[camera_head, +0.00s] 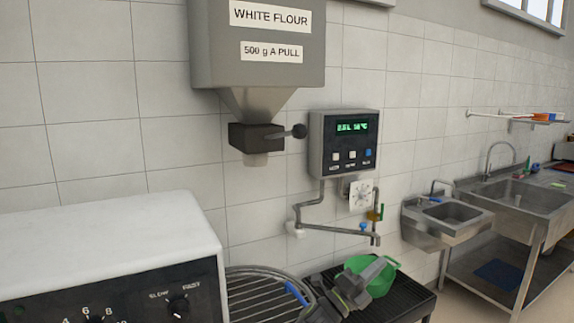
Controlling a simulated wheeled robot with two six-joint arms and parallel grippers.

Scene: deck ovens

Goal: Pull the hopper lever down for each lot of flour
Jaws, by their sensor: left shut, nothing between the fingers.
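The grey flour hopper (258,75) hangs on the tiled wall, labelled "WHITE FLOUR" and "500 g A PULL". Its dark outlet block (250,137) has a short pale spout underneath. My left gripper (372,270) is low in the view, well below and right of the lever. It is shut and empty, and overlaps the green bowl (384,283). I cannot tell whether it touches the bowl. My right gripper is out of view.
A control box (344,142) with a green display is on the wall right of the lever, above a pipe tap (340,230). A white-topped machine (100,245) stands at lower left beside a round wire guard (250,290). Steel sinks (455,211) are at right.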

